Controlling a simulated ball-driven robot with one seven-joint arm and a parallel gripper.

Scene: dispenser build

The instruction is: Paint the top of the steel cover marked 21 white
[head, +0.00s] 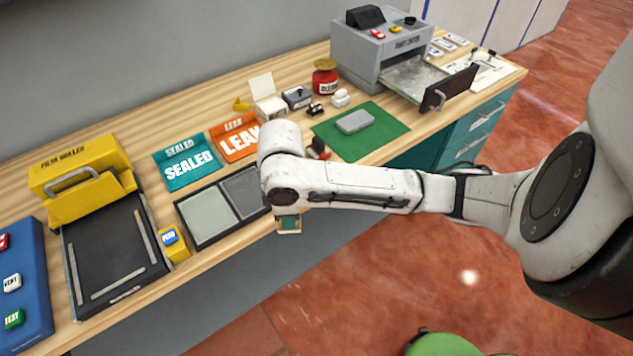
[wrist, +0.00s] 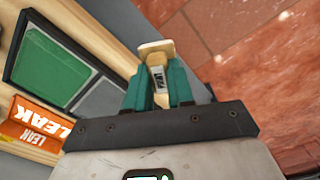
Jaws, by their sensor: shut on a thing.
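My gripper (head: 289,222), with teal fingers, hangs just beyond the bench's front edge, over the floor in the head view. In the wrist view my gripper (wrist: 160,88) is shut on a small wooden-ended tool (wrist: 157,52) with a pale label; I cannot read the label for certain. The tool's wooden end also shows below the fingers in the head view (head: 289,231). A grey steel block (head: 355,122), possibly the cover, lies flat on the green mat (head: 380,145). I cannot make out a number on it. No white paint on its top can be told.
Left of my gripper is a black two-pane tray (head: 207,243). Behind it are the SEALED card (head: 186,163) and LEAK card (head: 238,140). A yellow film roller (head: 80,180) stands left. A red jar (head: 325,80) and a grey machine (head: 375,50) with an open drawer stand at the back.

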